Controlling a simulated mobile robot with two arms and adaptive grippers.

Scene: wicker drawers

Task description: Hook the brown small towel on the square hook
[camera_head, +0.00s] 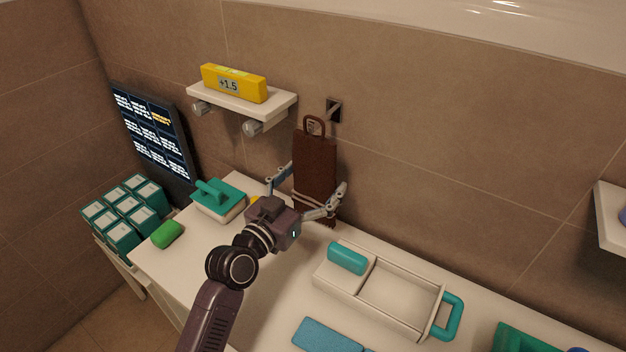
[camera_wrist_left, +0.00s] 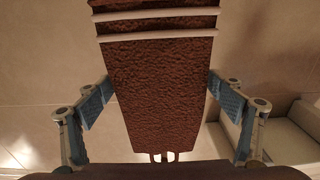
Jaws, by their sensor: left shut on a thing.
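The brown small towel (camera_head: 316,160) hangs upright, with a brown loop at its top and pale stripes near its lower end. My left gripper (camera_head: 314,182) is shut on the towel, one finger at each side edge. In the left wrist view the towel (camera_wrist_left: 155,90) fills the middle between the fingers, with its loop (camera_wrist_left: 163,157) at the bottom. The square hook (camera_head: 334,110) is on the tiled wall. In the head view the loop appears just left of the hook and slightly lower; their depth gap cannot be told. My right gripper is not in view.
A wall shelf (camera_head: 278,105) with a yellow box (camera_head: 234,83) is left of the hook. The white counter (camera_head: 270,290) below holds a teal-handled brush (camera_head: 218,198), a green soap (camera_head: 167,235) and a cream caddy (camera_head: 375,311). Another shelf (camera_head: 610,225) is at the right.

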